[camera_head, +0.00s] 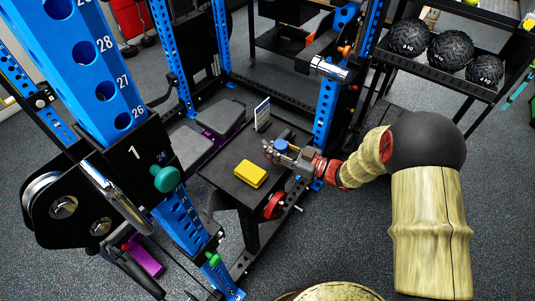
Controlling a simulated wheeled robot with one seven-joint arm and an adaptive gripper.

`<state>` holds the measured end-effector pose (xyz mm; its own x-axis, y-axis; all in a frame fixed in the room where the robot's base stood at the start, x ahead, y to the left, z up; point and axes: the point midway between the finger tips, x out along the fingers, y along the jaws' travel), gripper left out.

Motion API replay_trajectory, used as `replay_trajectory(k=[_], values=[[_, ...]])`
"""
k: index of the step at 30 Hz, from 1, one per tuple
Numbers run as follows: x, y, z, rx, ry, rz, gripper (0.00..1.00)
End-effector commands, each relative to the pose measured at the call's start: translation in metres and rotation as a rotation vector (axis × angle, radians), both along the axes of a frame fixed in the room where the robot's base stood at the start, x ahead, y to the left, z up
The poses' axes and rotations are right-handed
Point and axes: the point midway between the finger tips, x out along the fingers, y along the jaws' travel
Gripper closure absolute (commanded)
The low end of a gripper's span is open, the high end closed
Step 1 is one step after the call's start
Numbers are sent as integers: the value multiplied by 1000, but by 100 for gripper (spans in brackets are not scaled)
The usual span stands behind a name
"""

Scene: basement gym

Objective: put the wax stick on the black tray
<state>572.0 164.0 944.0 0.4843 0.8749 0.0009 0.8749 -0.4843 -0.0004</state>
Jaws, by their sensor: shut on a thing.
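My gripper (268,151) reaches in from the right, low over a dark table (233,188) inside the blue rack. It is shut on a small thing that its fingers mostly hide. A small blue thing (281,145) shows at the fingers; it is probably the wax stick, but it is too small to be sure. I cannot make out a black tray apart from the dark tabletop. Whether the held thing touches the surface is unclear.
A yellow block (250,174) lies on the table, left of and nearer than my gripper. A small upright sign (262,114) stands at the table's back. Blue rack posts (327,112) flank the table. Black balls (447,49) rest on a shelf at right.

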Motion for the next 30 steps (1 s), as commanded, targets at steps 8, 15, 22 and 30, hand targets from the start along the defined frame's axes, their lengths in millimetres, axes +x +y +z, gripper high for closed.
replay_trajectory(k=[8, 15, 22, 30], values=[[1, 1, -34, 0, 1, -1, 100], [1, 1, -33, 0, 1, -1, 100], [1, 1, -35, 0, 1, -1, 73], [1, 1, -35, 0, 1, -1, 63]])
